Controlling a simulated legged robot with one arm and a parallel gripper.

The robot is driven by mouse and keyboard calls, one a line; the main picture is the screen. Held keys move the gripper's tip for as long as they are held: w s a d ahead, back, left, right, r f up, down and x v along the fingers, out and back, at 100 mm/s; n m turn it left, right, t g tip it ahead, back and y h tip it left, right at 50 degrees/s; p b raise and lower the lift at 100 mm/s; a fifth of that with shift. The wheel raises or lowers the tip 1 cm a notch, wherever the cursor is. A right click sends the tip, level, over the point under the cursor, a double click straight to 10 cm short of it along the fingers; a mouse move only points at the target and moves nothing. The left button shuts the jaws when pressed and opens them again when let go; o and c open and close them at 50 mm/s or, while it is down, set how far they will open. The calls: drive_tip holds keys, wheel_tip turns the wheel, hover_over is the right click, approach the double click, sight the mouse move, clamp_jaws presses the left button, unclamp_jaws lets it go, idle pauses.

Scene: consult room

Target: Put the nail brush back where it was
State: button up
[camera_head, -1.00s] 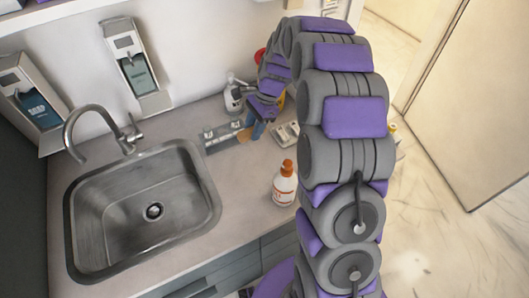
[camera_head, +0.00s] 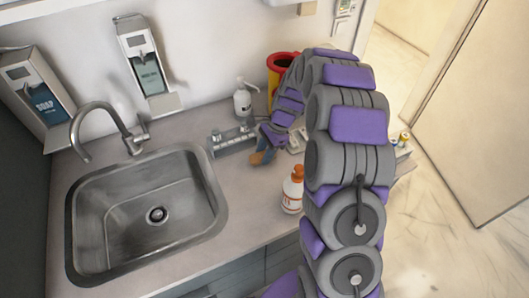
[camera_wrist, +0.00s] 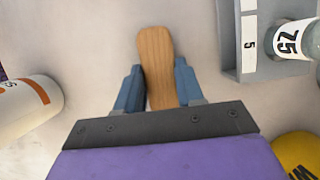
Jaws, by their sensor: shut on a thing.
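The nail brush (camera_wrist: 155,55) is a wooden, rounded slab seen in the wrist view. My gripper (camera_wrist: 158,85) is shut on it, with one blue finger on each side. In the head view the brush (camera_head: 260,157) is a small brown shape at my gripper (camera_head: 263,147), over the counter (camera_head: 240,185) in front of the right end of a grey rack. Its bristles do not show. I cannot tell whether the brush touches the counter.
The grey rack (camera_head: 232,142) also stands at the right in the wrist view (camera_wrist: 238,45), with numbered labels. The orange-capped bottle (camera_head: 293,190) is in front of the gripper. A pump bottle (camera_head: 243,103) and red-rimmed yellow bin (camera_head: 280,70) stand behind. The sink (camera_head: 150,215) is left.

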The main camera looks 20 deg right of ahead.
drive_tip(key=shift+d, duration=0.25)
drive_tip(key=o, duration=1)
drive_tip(key=shift+d, duration=0.25)
drive_tip(key=shift+a, duration=0.35)
drive_tip(key=shift+r, duration=0.2)
drive_tip(key=p+v, duration=0.3)
drive_tip(key=v, duration=0.9)
drive_tip(key=s+a+r+n+h, duration=0.1)
drive_tip(key=s+a+r+n, duration=0.25)
drive_tip(key=s, duration=0.55)
drive_tip(key=s+a+r+n+h, duration=0.1)
drive_tip(key=s+a+r+n, duration=0.1)
drive_tip(key=s+r+n, duration=0.5)
drive_tip(key=s+n, duration=0.1)
drive_tip(key=s, duration=0.6)
drive_tip(key=s+f+n+h, duration=0.1)
drive_tip(key=s+n, duration=0.1)
drive_tip(key=s, duration=0.6)
drive_tip(key=s+f+n+h, duration=0.1)
drive_tip(key=s+n, duration=0.1)
drive_tip(key=s, duration=0.5)
drive_tip(key=shift+s+d+g, duration=0.15)
drive_tip(key=shift+d+g, duration=0.1)
drive_tip(key=shift+g, duration=0.15)
